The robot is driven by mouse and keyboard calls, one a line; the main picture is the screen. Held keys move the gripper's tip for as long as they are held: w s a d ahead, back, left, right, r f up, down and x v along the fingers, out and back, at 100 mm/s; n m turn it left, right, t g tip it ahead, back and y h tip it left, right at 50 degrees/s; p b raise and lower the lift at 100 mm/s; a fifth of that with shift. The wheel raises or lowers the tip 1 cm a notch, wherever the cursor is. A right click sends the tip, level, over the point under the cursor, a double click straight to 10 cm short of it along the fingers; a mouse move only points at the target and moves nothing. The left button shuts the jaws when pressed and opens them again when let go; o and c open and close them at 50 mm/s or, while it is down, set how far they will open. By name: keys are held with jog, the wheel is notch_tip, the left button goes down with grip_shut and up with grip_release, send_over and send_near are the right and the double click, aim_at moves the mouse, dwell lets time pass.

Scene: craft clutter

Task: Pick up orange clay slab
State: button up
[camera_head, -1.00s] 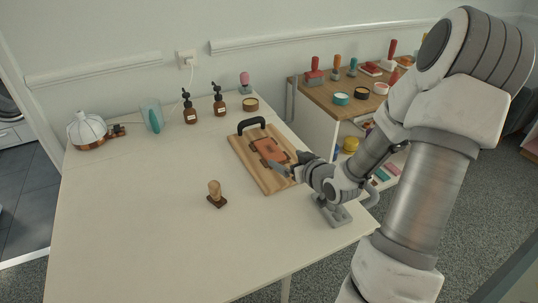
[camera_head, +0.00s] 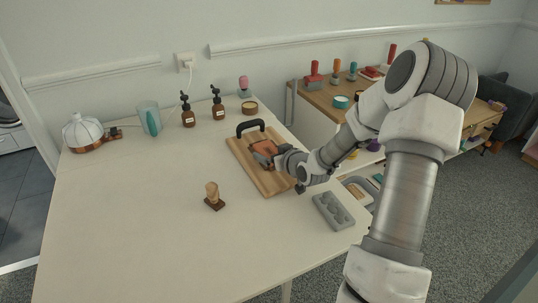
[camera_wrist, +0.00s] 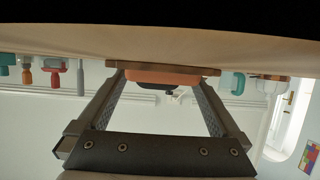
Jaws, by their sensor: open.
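The orange clay slab (camera_head: 262,146) lies on a wooden board (camera_head: 270,184) on the white table. In the wrist view, which looks upside down, the slab (camera_wrist: 165,77) lies against the board (camera_wrist: 211,71) between my fingertips. My gripper (camera_head: 273,155) is low over the board at the slab, and its end hides part of the slab. In the wrist view my gripper (camera_wrist: 160,80) is open, with one finger on each side of the slab. I cannot tell whether either finger touches it.
A black handle (camera_head: 250,124) stands at the board's far end, close to the slab. A wooden stamp (camera_head: 213,196) stands left of the board. A grey tray with hollows (camera_head: 333,211) lies to the right. Dark bottles (camera_head: 188,112) stand at the back. The table's left front is clear.

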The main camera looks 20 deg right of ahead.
jog(key=shift+c, duration=0.3)
jog(key=c, duration=1.4)
jog(key=shift+r, duration=0.15)
